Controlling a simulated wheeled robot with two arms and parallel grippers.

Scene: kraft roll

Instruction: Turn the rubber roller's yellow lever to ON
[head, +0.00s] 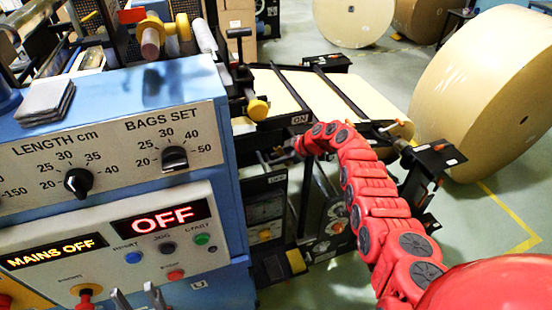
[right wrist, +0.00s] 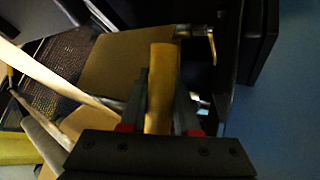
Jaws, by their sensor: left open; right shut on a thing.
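The yellow lever (right wrist: 161,70) stands between the fingers of my right gripper (right wrist: 160,105) in the right wrist view, and the gripper is shut on it. In the head view my right gripper (head: 278,155) is at the end of the red arm, between an ON label (head: 300,119) above and an OFF label (head: 277,180) below. The held lever is too small and covered to make out there, so I cannot tell its exact position. My left gripper (head: 138,298) shows only its two grey fingertips at the bottom left, apart and empty, in front of the control panel.
The blue machine's panel (head: 160,235) reads OFF and MAINS OFF. A yellow knob (head: 257,110) on a black stem sits just above my right gripper. Kraft web (head: 350,95) runs behind. A large paper roll (head: 490,100) stands on the floor at right.

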